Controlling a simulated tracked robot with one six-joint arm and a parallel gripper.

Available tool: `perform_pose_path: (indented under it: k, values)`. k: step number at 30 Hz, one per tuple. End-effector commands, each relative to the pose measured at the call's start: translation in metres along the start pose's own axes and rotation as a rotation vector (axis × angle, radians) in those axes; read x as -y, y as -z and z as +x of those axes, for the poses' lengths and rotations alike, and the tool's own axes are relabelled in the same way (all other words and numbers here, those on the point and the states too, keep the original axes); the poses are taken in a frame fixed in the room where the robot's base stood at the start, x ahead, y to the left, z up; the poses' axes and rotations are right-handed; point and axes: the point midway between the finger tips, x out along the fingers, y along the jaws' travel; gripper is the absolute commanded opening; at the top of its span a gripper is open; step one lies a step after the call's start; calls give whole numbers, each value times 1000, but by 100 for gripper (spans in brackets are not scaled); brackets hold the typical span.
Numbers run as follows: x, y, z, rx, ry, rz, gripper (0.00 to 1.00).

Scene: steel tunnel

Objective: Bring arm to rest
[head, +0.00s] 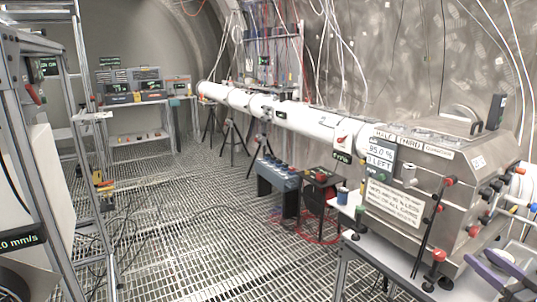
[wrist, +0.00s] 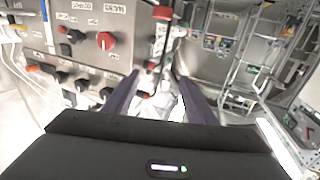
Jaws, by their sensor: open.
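My gripper (head: 478,256) shows at the lower right edge of the head view, its two dark purple fingers spread apart beside the steel target box (head: 440,165). In the wrist view my gripper (wrist: 157,76) is open, with nothing clearly held between the fingers. A steel panel (wrist: 88,42) with a red knob (wrist: 106,40) and several dark knobs lies beyond the fingers at the left. The rest of my arm is mostly out of the head view.
A long white beam pipe (head: 310,118) runs from the box to the back left. A metal rack (head: 90,130) stands left. The middle floor is mostly clear, with cables at left.

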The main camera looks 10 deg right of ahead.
Motion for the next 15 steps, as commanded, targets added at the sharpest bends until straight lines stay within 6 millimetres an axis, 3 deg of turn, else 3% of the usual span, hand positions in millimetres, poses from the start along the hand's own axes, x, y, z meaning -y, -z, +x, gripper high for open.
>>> perform_pose_path:
  k: [15]
  values:
    - [14,38,52,66,-124,-102,51]
